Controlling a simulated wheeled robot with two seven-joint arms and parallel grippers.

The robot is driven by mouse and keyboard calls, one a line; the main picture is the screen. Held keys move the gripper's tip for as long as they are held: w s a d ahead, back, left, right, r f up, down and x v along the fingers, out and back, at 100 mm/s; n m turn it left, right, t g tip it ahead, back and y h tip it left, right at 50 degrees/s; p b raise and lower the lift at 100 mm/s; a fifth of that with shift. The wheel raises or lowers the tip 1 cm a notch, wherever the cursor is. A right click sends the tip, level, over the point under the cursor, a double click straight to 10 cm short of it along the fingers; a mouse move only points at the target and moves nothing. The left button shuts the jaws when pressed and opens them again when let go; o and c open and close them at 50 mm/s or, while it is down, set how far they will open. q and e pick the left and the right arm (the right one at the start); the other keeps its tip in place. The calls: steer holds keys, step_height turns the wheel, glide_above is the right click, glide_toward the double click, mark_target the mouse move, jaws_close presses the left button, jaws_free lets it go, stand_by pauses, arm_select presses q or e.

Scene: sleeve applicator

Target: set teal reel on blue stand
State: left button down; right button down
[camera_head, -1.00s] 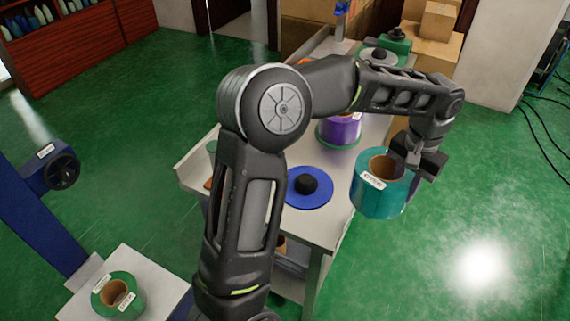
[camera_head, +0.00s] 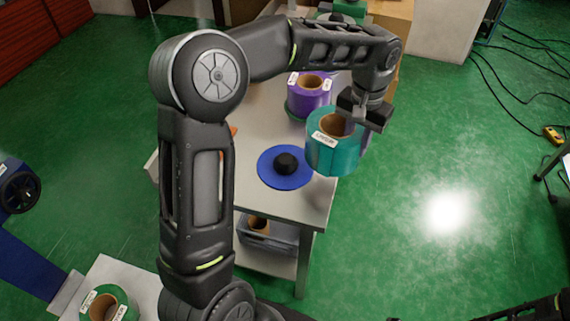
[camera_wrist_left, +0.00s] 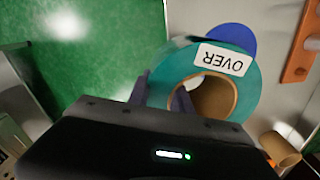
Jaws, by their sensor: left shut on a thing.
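The teal reel (camera_head: 331,153) has a brown cardboard core and a white label. My left gripper (camera_head: 352,122) is shut on the wall of the reel and holds it up by the table's right edge. In the left wrist view the reel (camera_wrist_left: 254,85) shows its label reading OVER, with one finger (camera_wrist_left: 181,101) in the core and the other outside. The blue stand (camera_head: 270,176) is a flat round disc with a black hub (camera_head: 286,163), on the table just left of the reel. Part of the blue disc (camera_wrist_left: 236,40) shows behind the reel. My right gripper is not in view.
A purple reel (camera_head: 308,97) sits on a green stand farther back on the grey table (camera_head: 262,128). A green reel (camera_head: 108,303) lies on a pale surface at the lower left. A bin (camera_head: 268,236) is on the lower shelf. An orange part (camera_wrist_left: 299,45) lies near the stand.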

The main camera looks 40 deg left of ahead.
arm_select(q)
steer(key=shift+s+a+r+m, duration=0.2)
steer(key=shift+a+m, duration=0.2)
steer(key=shift+a, duration=0.25)
steer(key=s+a+m, duration=0.4)
steer(key=a+m, duration=0.2)
steer(key=a, duration=0.1)
steer(key=s+a+r+m, duration=0.1)
steer(key=s+a+m, duration=0.3)
steer(key=a+m, duration=0.3)
steer(key=shift+s+r+p, duration=0.25)
steer(key=shift+p, duration=0.05)
step_height(320, 180, down, 6)
steer(key=shift+f, duration=0.15)
steer(key=shift+f+p, duration=0.3)
steer(key=shift+f, duration=1.6)
